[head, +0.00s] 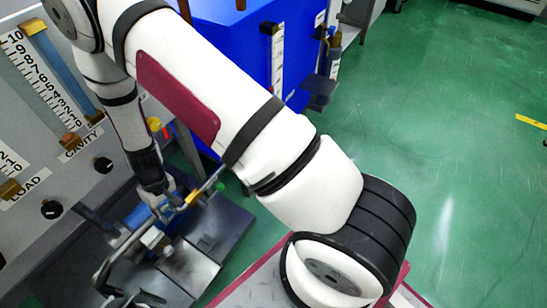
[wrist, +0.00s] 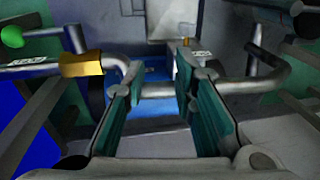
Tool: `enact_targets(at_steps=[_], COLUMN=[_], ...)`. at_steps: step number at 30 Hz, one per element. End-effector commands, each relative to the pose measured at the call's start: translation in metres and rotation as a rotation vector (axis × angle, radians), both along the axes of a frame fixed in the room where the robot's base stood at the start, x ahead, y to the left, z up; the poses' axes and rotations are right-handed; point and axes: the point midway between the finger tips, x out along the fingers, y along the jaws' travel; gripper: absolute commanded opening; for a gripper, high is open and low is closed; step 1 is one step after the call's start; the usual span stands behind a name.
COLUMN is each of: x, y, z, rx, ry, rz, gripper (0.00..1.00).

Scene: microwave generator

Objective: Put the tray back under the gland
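My gripper (wrist: 158,88) is open in the wrist view, its two teal-padded fingers wide apart. A grey horizontal pipe (wrist: 158,91) shows between the fingertips; I cannot tell whether they touch it. In the head view my gripper (head: 160,193) points down just above a blue part (head: 138,216) of the pipework. A light grey plate-like surface (head: 192,268), possibly the tray, lies low on the dark base beside the pipes. I cannot tell for certain which part is the gland. My arm covers part of the scene.
A brass-coloured fitting (wrist: 81,64) and a green knob (wrist: 12,36) stand left of my fingers. The grey panel (head: 70,165) with scales and black knobs is close on the left. A blue cabinet (head: 240,45) stands behind. Green floor (head: 460,150) is open at right.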

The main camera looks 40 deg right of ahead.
Motion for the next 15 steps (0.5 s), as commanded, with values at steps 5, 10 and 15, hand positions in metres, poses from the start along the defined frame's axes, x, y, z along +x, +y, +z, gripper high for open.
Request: enact_targets(at_steps=[5, 10, 15], x=[0.005, -0.008, -0.036], y=[-0.008, -0.021, -0.041], z=[0.095, 0.171, 0.244], rx=[0.043, 0.062, 0.066], ry=[-0.007, -0.005, -0.003], rz=[-0.012, -0.022, -0.036], gripper=[0.25, 0.25, 0.25])
